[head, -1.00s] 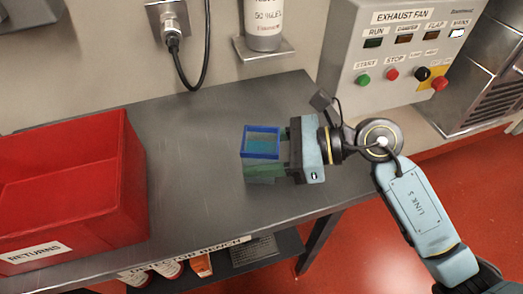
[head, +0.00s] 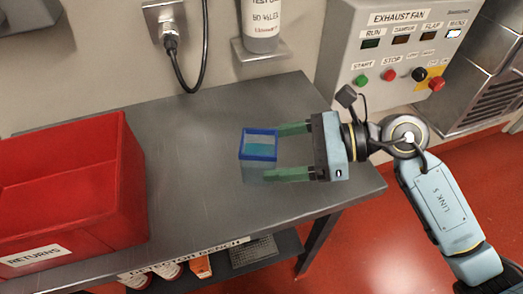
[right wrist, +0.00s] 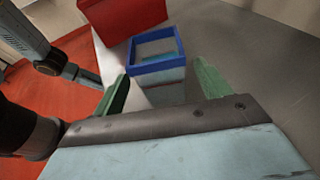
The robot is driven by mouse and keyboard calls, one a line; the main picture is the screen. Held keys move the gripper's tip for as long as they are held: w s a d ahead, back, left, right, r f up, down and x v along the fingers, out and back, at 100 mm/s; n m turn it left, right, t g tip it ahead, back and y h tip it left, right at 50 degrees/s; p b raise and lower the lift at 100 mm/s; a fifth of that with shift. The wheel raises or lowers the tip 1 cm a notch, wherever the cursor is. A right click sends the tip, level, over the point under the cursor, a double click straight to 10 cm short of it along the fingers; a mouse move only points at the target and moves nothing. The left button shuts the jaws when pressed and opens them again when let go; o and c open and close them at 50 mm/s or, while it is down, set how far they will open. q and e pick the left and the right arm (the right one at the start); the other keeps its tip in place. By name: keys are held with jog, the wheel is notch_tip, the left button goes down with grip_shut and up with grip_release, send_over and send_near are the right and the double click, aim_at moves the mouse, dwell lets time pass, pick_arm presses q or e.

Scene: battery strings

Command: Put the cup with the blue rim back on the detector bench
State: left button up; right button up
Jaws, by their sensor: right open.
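The cup with the blue rim (head: 259,158) stands upright on the grey detector bench (head: 200,205). It is square and clear-walled, with something teal inside. My right gripper (head: 278,152) is open, its green fingers pointing left at the cup. The fingertips are near the cup's right side, and I cannot tell if one still touches it. In the right wrist view the cup (right wrist: 157,55) stands just beyond and between the open fingertips (right wrist: 160,78).
A red returns bin (head: 135,190) stands on the bench at left. An exhaust fan control box (head: 398,50) is behind my right arm. A bottle (head: 262,25) sits on a wall shelf above the bench. Bench top around the cup is clear.

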jog(key=v, duration=0.7)
jog(key=shift+d+r, duration=0.15)
jog(key=shift+d, duration=0.35)
